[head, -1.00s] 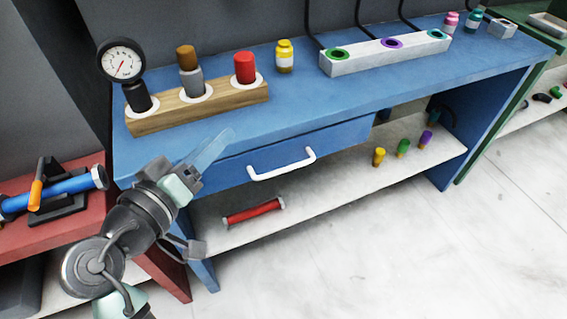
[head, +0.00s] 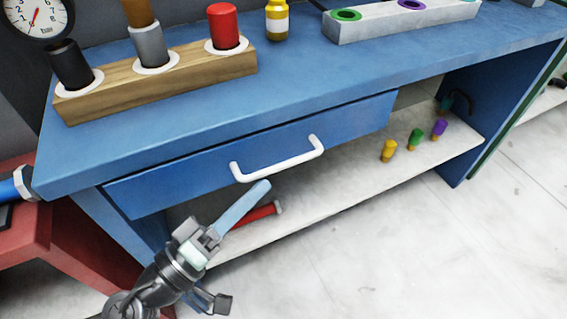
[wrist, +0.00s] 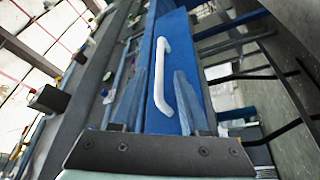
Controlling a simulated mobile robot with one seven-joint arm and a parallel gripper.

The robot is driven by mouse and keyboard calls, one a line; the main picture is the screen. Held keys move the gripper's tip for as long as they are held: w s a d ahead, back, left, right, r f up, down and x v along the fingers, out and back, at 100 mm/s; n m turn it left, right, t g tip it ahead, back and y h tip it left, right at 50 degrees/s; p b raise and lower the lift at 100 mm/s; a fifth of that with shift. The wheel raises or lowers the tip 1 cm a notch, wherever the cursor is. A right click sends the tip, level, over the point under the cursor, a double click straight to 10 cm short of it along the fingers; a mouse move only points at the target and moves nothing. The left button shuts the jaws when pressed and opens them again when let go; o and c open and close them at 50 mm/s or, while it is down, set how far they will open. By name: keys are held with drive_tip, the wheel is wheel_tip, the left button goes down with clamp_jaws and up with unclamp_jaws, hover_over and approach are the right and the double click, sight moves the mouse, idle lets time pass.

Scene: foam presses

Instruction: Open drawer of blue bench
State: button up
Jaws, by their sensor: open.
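The blue bench (head: 300,85) has a blue drawer (head: 180,178) under its top, and the drawer looks shut. The drawer front carries a white bar handle (head: 278,165). My gripper (head: 258,192) is just below and in front of the handle, pointing up toward it. In the wrist view the handle (wrist: 163,90) shows between and ahead of the two blue fingers of my gripper (wrist: 160,74), which are apart and empty. Whether they touch the handle cannot be told. The drawer's inside is hidden.
A red cylinder (head: 256,214) lies on the lower shelf (head: 330,195), partly behind my gripper. Yellow (head: 389,151), green (head: 415,140) and purple (head: 439,130) pieces stand further right. A wooden holder (head: 160,82) sits on the bench top. The floor in front is clear.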

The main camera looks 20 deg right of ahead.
sight(283, 162)
drive_tip(key=x, duration=0.7)
drive_tip(key=shift+b, duration=0.3)
clamp_jaws()
idle(1.0)
